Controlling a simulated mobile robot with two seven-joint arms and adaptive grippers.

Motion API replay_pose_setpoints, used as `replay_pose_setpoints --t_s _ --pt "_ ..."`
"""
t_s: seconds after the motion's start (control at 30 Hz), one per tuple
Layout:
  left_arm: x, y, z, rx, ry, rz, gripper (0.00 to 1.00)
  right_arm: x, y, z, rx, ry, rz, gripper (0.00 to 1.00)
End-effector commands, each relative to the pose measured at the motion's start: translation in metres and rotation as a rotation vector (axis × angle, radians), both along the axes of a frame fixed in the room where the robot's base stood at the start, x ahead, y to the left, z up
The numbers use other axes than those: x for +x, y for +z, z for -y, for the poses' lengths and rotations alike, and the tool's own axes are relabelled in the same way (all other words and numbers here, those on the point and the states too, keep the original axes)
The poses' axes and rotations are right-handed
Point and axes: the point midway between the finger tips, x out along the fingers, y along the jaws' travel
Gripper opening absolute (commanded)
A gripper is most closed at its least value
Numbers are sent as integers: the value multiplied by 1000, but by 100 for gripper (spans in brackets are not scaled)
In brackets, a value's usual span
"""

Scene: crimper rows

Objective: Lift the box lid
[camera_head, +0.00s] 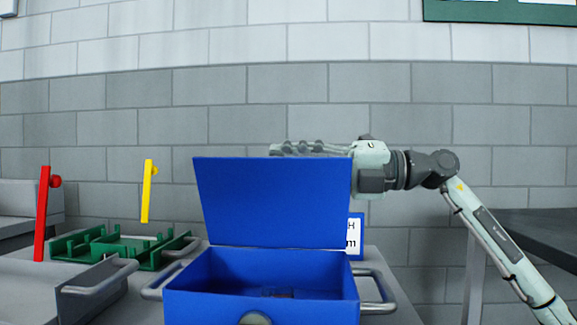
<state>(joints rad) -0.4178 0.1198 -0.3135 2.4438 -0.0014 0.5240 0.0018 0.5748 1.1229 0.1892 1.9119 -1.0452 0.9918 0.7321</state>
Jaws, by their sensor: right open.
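A blue box (245,305) with grey side handles stands on the table in front of me. Its blue lid (272,203) is raised, standing nearly upright at the back edge. Inside the box a small dark item shows, too small to tell what it is. My right gripper (287,148) reaches in from the right, behind the lid's top edge. Its fingers show just above that edge, and their lower part is hidden by the lid. I cannot tell whether they touch the lid. My left gripper is not in view.
A green slotted tray (117,247) and a grey piece with a handle (92,285) lie left of the box. A red bar (42,213) and a yellow bar (147,192) stand upright further left. A white sign (354,237) is partly hidden behind the box. A brick wall closes the back.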

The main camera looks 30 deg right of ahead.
Motion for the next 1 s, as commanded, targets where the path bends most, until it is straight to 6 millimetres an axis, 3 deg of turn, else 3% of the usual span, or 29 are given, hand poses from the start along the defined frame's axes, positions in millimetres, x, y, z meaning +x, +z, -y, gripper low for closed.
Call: replay_pose_setpoints --t_s 0.23,0.6,1.0 --pt "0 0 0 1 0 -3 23 1 0 -1 0 0 0 46" --pt "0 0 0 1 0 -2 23 0 0 0 0 0 0 0" --pt "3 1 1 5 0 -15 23 2 1 0 3 0 -4 0"
